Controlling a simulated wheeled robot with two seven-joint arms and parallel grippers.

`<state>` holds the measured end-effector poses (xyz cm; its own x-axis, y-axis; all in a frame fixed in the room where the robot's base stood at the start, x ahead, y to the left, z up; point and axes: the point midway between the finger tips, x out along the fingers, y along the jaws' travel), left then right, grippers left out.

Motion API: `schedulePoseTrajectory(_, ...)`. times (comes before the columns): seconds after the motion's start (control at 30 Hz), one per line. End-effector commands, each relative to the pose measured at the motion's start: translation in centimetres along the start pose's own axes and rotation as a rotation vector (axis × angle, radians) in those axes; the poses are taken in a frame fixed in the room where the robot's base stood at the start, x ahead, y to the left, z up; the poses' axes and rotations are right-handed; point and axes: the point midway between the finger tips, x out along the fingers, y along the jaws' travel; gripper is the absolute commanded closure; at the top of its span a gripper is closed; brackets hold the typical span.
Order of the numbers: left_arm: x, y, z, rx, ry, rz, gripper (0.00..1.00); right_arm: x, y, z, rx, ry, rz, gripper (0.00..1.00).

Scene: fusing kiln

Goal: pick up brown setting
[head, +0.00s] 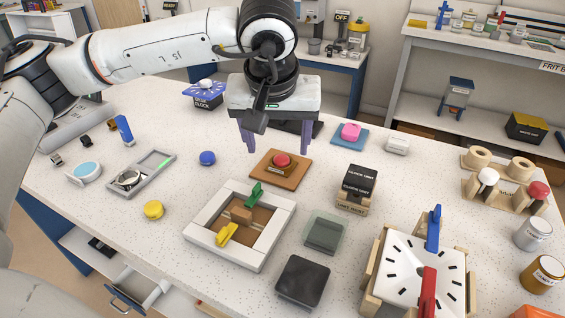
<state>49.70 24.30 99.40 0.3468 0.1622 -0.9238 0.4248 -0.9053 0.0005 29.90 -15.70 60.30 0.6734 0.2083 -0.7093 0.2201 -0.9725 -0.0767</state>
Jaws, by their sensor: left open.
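A brown square plate (262,176) lies on the speckled table, with a red dome (281,160) on a small brown base at its middle. This may be the brown setting; I cannot tell for certain. A brown block (241,214) also sits inside the white square frame (217,249), between a green piece (255,193) and a yellow piece (227,234). My left gripper (277,143) points down with its purple fingers apart and empty. In the picture it is just above the red dome and brown plate, seemingly above the table. My right gripper is not in view.
A blue ball (207,158) and a grey tray (161,160) lie to the left. A black-topped block (359,181), a blue plate with a pink piece (351,131) and a white clock face (418,278) stand to the right. A dark square block (303,281) is in front.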

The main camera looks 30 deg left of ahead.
Motion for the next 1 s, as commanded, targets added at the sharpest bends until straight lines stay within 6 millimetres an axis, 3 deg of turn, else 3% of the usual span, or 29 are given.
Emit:
schedulePoseTrajectory(0.33, 4.5, 0.1, 0.2, -0.002, -0.002, -0.002, 0.34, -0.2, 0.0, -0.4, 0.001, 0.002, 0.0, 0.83)
schedulePoseTrajectory(0.63, 5.2, 0.2, 0.2, -0.001, -0.001, -0.001, 0.34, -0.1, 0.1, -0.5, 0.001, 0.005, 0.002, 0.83)
schedulePoseTrajectory(0.67, 5.2, 0.2, 0.2, -0.001, -0.001, -0.001, 0.36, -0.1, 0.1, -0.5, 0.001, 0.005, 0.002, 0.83)
schedulePoseTrajectory(0.9, 5.2, 0.2, 0.2, -0.001, -0.001, -0.001, 0.76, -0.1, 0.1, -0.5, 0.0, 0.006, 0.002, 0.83)
schedulePoseTrajectory(1.0, 5.2, 0.2, 0.2, -0.001, -0.001, -0.001, 0.81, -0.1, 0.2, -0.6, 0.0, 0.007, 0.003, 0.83)
